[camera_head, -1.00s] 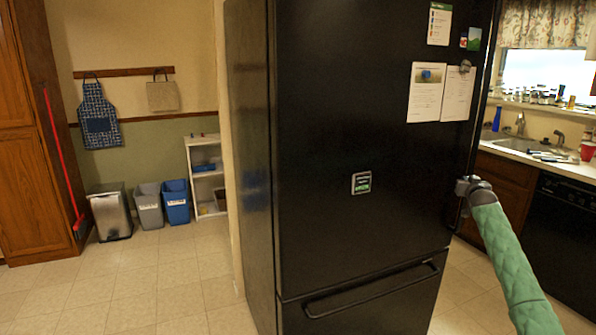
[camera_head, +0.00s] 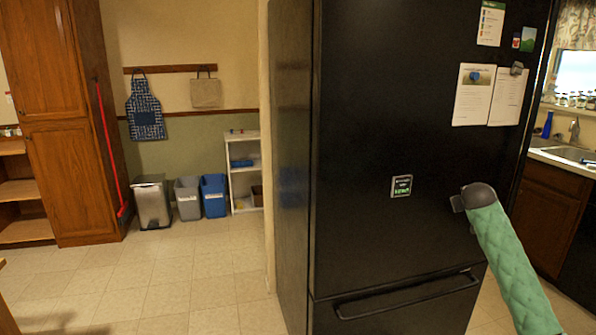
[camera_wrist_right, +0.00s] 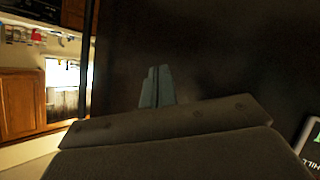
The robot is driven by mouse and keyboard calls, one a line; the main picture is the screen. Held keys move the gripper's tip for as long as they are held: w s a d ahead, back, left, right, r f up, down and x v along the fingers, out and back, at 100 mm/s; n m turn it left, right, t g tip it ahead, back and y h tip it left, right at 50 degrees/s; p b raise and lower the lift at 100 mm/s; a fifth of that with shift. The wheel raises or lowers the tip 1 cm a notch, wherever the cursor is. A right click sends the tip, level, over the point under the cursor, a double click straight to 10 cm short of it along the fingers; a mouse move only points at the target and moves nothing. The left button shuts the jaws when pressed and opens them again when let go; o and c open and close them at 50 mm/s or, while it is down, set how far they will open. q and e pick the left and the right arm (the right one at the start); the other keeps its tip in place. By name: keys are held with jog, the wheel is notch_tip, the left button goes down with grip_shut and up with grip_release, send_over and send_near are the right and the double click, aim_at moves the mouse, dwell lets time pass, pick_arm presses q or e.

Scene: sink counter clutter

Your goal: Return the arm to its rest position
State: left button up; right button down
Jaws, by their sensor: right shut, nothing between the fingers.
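My right arm, in a green quilted sleeve, comes in from the lower right of the head view. Its dark wrist end and gripper (camera_head: 457,203) show in front of the black refrigerator (camera_head: 395,145); the fingers are mostly hidden behind the wrist there. In the right wrist view the two grey fingers (camera_wrist_right: 157,87) are together, with nothing between them, against a dark surface that looks like the refrigerator. I cannot tell how large the gap to it is. My left gripper is not in view.
The refrigerator with its drawer handle (camera_head: 408,296) fills the middle right, close to my arm. The sink (camera_head: 572,153) and counter are behind it at right. Bins (camera_head: 152,203), a white shelf (camera_head: 244,170) and a wooden cabinet (camera_head: 72,170) stand at the back left. The tiled floor at left is clear.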

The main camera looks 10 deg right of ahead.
jog(key=s+a+f+n+g+y, duration=0.1)
jog(key=s+a+f+y, duration=0.1)
jog(key=s+a+f, duration=0.75)
jog(key=s+a+f+n+g+y, duration=0.15)
jog(key=s+a+f, duration=0.3)
jog(key=a, duration=1.05)
jog(key=s+a+f+n+y, duration=0.2)
jog(key=s+a+f, duration=0.5)
jog(key=a, duration=0.6)
jog(key=s+a+f+g+y, duration=0.1)
jog(key=s+a+f+g, duration=0.1)
jog(key=s+a+f, duration=0.4)
jog(key=s+a+f+g+y, duration=0.1)
jog(key=s+a+f, duration=0.5)
jog(key=s, duration=1)
jog(key=s+a+f+g+y, duration=0.1)
jog(key=s+a+f+g, duration=0.1)
jog(key=s+a+f, duration=0.4)
jog(key=s, duration=0.5)
jog(key=shift+a+g+y, duration=0.3)
jog(key=shift+g+y, duration=0.05)
